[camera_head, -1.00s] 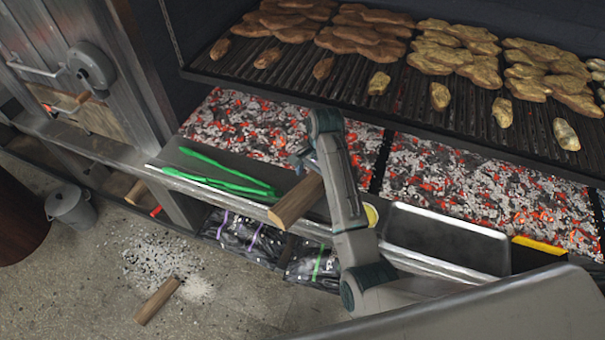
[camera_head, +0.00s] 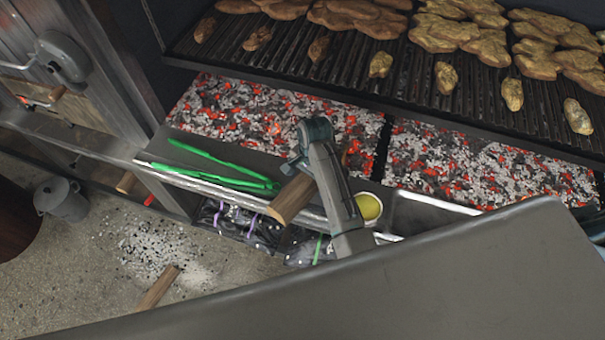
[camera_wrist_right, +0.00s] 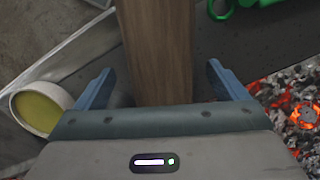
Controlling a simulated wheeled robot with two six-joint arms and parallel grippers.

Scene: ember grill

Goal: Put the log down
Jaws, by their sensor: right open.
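A brown log (camera_head: 293,199) lies across the steel ledge (camera_head: 240,163) in front of the coals, its near end jutting past the ledge's front edge. My right gripper (camera_head: 292,166) is at the log's far part. In the right wrist view the log (camera_wrist_right: 158,50) runs between the two blue fingers of the right gripper (camera_wrist_right: 160,85). The fingers are spread, with a gap on each side of the log. Whether the log rests fully on the ledge is partly hidden by my arm. My left gripper is not in view.
Green tongs (camera_head: 215,178) lie left of the log. A bowl with yellow contents (camera_head: 369,206) stands right of my arm. Glowing coals (camera_head: 270,115) lie behind, under a grate with food (camera_head: 440,75). Another log (camera_head: 158,287) and a bucket (camera_head: 62,200) are on the floor.

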